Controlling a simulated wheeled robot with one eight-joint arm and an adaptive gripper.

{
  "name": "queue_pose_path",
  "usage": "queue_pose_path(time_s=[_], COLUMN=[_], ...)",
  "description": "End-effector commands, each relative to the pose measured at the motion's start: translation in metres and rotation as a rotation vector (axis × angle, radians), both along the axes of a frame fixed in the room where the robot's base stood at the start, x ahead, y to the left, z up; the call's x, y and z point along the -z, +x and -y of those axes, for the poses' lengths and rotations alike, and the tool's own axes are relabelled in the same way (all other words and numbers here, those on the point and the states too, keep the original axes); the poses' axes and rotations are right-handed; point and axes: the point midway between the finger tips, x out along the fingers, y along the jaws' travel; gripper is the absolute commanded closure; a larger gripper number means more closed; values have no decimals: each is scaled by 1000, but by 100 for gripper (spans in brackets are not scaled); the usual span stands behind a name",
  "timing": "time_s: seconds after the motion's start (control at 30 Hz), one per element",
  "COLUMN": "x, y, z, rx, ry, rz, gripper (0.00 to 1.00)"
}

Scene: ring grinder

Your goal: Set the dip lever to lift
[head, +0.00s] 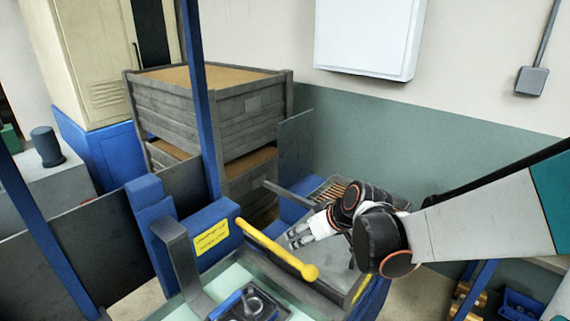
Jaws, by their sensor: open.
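The dip lever looks to be the yellow rod (274,248) with a round knob at its lower right end. It slopes down to the right from beside a blue housing (222,215) that carries a yellow label (212,237), whose text is too small to read. My gripper (291,239) is open, with its pale fingers pointing left, just above and behind the rod in the picture. I see no contact with the rod, but the depth between them is hard to judge. My arm comes in from the right.
A grey plate and a slotted tray (338,190) lie around and behind my gripper. Stacked grey crates (208,115) stand behind the machine. A blue post (201,100) and a grey bracket (180,262) rise left of the lever. A dark fixture (245,304) sits at the bottom.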

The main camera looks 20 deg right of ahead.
Motion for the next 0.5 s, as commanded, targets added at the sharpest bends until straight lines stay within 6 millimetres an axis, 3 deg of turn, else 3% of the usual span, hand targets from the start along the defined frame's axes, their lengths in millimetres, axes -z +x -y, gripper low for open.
queue_pose_path(time_s=[0.03,0.5], x=[-13,-74], y=[3,30], z=[-3,-21], rx=[-4,-4], ry=[-12,-135], rz=[-18,-199], gripper=[42,42])
